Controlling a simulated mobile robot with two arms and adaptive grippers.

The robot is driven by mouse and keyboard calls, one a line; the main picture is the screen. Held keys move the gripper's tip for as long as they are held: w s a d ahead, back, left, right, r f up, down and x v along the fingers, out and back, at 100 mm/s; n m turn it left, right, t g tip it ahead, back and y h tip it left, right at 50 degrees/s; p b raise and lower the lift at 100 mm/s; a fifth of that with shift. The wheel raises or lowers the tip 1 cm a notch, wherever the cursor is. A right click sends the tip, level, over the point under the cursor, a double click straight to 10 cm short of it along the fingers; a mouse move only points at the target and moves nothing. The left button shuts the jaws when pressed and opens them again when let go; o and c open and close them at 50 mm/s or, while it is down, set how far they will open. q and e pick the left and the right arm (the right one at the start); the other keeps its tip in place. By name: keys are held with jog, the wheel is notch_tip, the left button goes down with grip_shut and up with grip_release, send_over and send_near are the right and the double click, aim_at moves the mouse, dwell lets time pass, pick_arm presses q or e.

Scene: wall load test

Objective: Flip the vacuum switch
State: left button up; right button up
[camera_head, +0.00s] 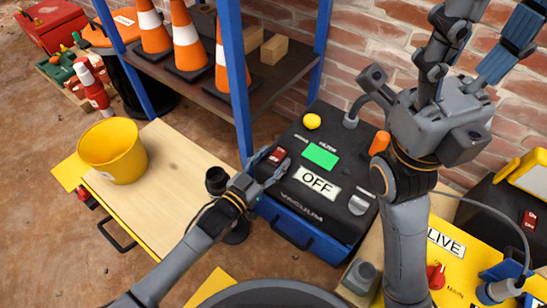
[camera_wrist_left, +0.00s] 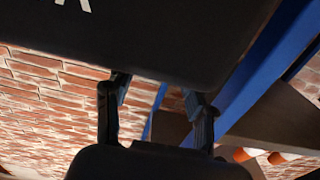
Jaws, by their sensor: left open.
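The vacuum (camera_head: 318,200) is a black-topped box with a blue front, marked VACUUM, with a white OFF sign and a lit green panel. Its red rocker switch (camera_head: 277,155) is at the top's left side. My left gripper (camera_head: 268,168) is open and empty at that left edge, its fingertips close to the switch; contact cannot be told. In the left wrist view my open fingers (camera_wrist_left: 160,103) are apart below the dark vacuum body (camera_wrist_left: 140,40); the switch does not show there. My right gripper (camera_head: 478,48) is raised at the upper right, fingers spread and empty.
A blue-framed shelf (camera_head: 233,75) with orange cones stands behind the vacuum. A wooden bench (camera_head: 165,170) with a yellow bucket (camera_head: 113,150) is at left. A yellow panel (camera_head: 470,262) marked LIVE is at right. A grey knob (camera_head: 358,205) sits on the vacuum.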

pick_arm(q)
jog(key=v, duration=1.1)
jog(key=shift+s, duration=0.15)
